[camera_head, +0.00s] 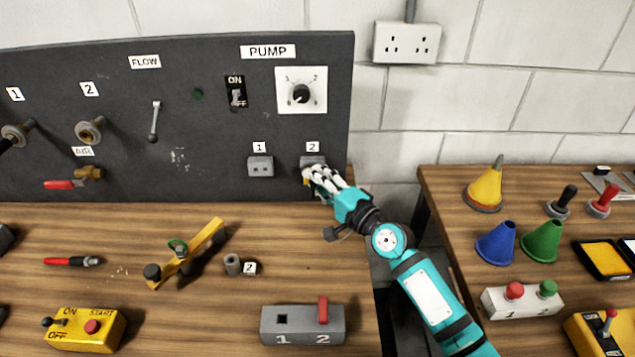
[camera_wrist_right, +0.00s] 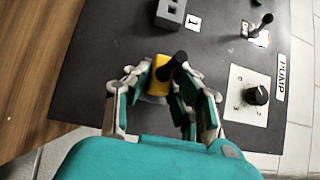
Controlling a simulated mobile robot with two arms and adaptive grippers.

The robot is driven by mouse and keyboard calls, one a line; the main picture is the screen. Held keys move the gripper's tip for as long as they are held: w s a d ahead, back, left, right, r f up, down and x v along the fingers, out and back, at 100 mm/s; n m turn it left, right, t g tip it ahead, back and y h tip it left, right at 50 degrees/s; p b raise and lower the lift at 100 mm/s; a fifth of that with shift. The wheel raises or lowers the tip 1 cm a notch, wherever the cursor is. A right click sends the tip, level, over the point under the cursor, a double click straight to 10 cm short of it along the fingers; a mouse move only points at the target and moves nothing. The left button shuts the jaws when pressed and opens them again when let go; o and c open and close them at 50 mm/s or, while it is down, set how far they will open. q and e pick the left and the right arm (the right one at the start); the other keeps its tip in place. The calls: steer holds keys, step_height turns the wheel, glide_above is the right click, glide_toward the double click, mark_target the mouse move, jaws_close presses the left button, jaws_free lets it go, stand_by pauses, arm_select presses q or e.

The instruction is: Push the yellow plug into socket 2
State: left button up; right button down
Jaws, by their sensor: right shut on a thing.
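Socket 2 (camera_head: 313,160) is a grey block on the dark panel under the label 2, partly covered by my right gripper (camera_head: 318,178). The yellow plug (camera_wrist_right: 160,72) with its black end shows between the fingers of my right gripper (camera_wrist_right: 160,83) in the right wrist view. My right gripper is shut on the plug, right in front of socket 2. Whether the plug's pins are inside the socket is hidden. Socket 1 (camera_head: 260,166) is a grey block with two holes to the left; it also shows in the wrist view (camera_wrist_right: 171,13). My left gripper is not in view.
The panel (camera_head: 220,140) carries a toggle switch (camera_head: 236,92), a dial (camera_head: 301,93) and a lever (camera_head: 154,120). A grey box with a red lever (camera_head: 302,325) stands on the bench below. A gap separates the bench from the right table (camera_head: 450,200).

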steer(key=shift+w, duration=0.35)
steer(key=shift+r+b, duration=0.1)
steer(key=shift+b, duration=0.2)
steer(key=c, duration=1.1)
jaws_free()
steer(key=shift+w, duration=0.2)
steer(key=shift+o, duration=0.3)
steer(key=o, duration=0.3)
steer(key=shift+s, duration=0.1)
steer(key=p+v, duration=0.1)
steer(key=v, duration=0.6)
